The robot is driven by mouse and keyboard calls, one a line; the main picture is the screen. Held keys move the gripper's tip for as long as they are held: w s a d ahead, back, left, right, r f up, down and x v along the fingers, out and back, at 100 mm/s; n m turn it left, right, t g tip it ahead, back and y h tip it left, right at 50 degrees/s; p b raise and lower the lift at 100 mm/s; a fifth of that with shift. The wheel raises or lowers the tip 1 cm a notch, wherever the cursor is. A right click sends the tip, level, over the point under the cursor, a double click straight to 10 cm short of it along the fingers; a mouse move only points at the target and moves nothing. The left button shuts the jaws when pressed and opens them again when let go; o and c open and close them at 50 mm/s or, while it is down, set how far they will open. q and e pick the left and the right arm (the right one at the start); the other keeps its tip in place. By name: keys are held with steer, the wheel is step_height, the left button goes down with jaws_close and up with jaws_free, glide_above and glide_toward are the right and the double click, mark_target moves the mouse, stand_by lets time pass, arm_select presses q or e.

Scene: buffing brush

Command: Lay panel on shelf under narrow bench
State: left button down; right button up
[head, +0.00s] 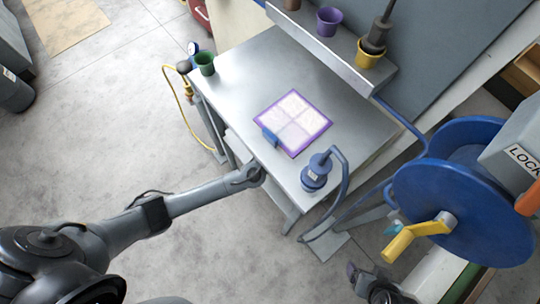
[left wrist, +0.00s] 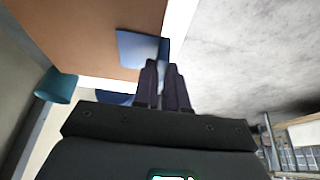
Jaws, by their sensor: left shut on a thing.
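The narrow bench (head: 235,85) has a grey metal top. A pale square panel with a purple rim (head: 305,117) lies on it, with a blue tab at its left edge. My left gripper (head: 252,172) is at the bench's front edge, its fingertips hidden there. In the left wrist view my left gripper (left wrist: 164,75) is shut at a flat blue piece (left wrist: 138,47), against a broad brown surface (left wrist: 85,25). I cannot tell whether that brown surface is a panel or the shelf. The shelf is mostly hidden. A dark part of my right arm shows at the bottom; its jaws are unclear.
On the bench stand a green cup (head: 204,63) and a blue corded tool (head: 316,173). A rear ledge (head: 335,62) holds purple and yellow cups. A large blue reel (head: 465,190) with a yellow crank is at right.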

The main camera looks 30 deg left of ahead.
arm_select(q)
steer(key=shift+d+f+b, duration=0.1)
steer(key=shift+f+b, duration=0.85)
steer(key=shift+f, duration=1.4)
steer(key=shift+f, duration=0.1)
steer(key=c, duration=1.2)
jaws_free()
steer(key=p+v, duration=0.2)
steer(key=v, duration=0.2)
steer(key=shift+r, duration=0.4)
steer(key=shift+s+d+r, duration=0.1)
steer(key=shift+d+r, duration=0.15)
steer(key=shift+r, duration=0.15)
